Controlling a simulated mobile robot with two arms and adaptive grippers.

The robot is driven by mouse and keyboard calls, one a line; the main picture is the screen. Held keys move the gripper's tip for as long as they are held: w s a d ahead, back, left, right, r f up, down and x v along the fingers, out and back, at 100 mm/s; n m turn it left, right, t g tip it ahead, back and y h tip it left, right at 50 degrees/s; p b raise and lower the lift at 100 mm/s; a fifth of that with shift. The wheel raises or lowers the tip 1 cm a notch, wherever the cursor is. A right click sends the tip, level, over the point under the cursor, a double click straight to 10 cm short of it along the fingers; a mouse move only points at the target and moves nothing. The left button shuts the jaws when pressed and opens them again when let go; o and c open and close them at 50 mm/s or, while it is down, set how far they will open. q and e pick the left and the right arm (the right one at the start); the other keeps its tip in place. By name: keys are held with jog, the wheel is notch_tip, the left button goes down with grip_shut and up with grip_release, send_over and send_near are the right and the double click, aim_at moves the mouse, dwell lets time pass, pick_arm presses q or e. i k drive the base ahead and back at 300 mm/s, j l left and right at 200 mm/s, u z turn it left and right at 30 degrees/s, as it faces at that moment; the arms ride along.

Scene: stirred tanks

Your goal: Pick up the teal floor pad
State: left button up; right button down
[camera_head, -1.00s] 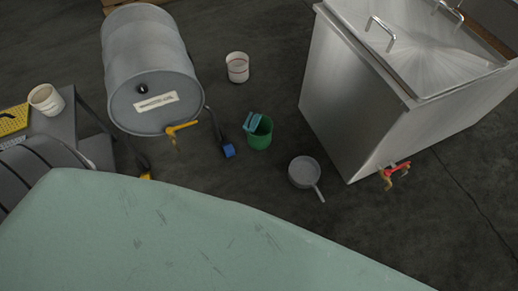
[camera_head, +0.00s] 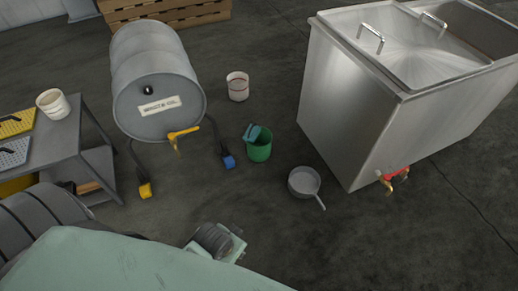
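A small teal piece (camera_head: 252,132) sits at the left rim of the green bucket (camera_head: 260,147) on the floor. It is the only teal thing I can make out there, but it is too small to tell whether it is the floor pad. Part of it is hidden inside the bucket. Parts of my own body fill the lower left and bottom of the picture. Neither gripper's fingers show.
A grey drum (camera_head: 158,82) with a yellow tap stands on a stand left of the bucket. A steel tank (camera_head: 352,105) with a red-handled valve is right. A grey pan (camera_head: 304,182) and a white bucket (camera_head: 238,87) stand on the floor. A grey table (camera_head: 52,142) is left.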

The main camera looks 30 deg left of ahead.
aim_at(254, 131)
jog(key=i+u, duration=0.4)
jog(key=i, duration=1.05)
